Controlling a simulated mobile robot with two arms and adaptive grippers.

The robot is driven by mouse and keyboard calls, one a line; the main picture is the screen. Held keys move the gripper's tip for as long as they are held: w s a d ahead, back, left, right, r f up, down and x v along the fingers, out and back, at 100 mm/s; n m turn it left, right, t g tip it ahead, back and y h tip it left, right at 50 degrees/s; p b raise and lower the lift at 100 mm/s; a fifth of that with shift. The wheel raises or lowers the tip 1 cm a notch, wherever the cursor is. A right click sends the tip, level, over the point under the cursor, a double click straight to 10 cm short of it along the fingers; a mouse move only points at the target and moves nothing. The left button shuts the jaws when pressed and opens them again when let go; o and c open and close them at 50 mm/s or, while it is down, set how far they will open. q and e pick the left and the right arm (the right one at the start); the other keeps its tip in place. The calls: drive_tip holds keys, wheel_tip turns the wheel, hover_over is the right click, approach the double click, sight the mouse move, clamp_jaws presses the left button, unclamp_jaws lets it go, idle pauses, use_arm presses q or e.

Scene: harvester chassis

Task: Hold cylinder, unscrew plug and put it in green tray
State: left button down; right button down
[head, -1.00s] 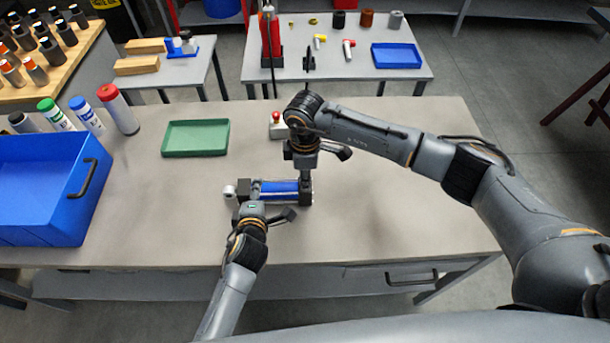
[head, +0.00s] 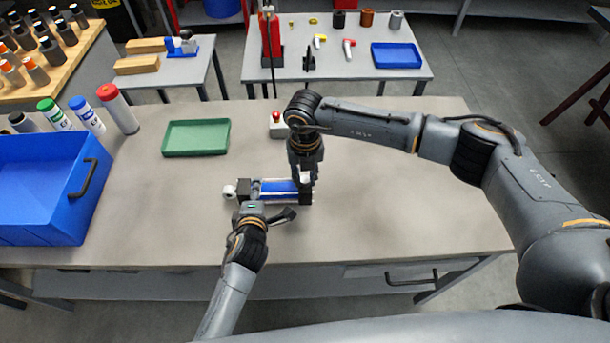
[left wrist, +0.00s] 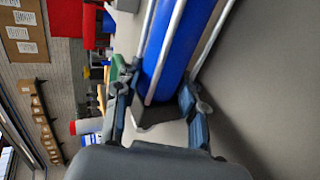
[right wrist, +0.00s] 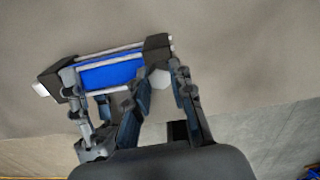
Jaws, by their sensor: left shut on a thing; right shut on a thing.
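The cylinder (head: 278,186) lies on the table, a blue barrel with silver rods and black end blocks. It also shows in the left wrist view (left wrist: 183,45) and the right wrist view (right wrist: 108,75). My left gripper (head: 249,206) is shut on the cylinder near its left end block. My right gripper (head: 305,181) points down at the right end block and is shut on the pale plug (right wrist: 160,78), which shows between its fingers in the right wrist view. Whether the plug is still seated in the block is unclear. The green tray (head: 196,138) stands empty behind the cylinder, to the left.
A blue bin (head: 40,190) with a handle stands at the left table edge, with several capped bottles (head: 118,108) behind it. A small box with a red button (head: 277,125) stands just behind my right gripper. The table right of the cylinder is clear.

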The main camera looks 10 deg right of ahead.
drive_tip(key=n, duration=0.4)
drive_tip(key=shift+n, duration=0.4)
drive_tip(key=n, duration=1.3)
use_arm(q)
drive_tip(key=shift+f, duration=0.1)
use_arm(e)
drive_tip(key=n, duration=0.4)
drive_tip(key=shift+r+n, duration=0.1)
drive_tip(key=shift+n, duration=0.3)
drive_tip(key=n, duration=0.8)
drive_tip(key=shift+n, duration=0.3)
drive_tip(key=n, duration=0.4)
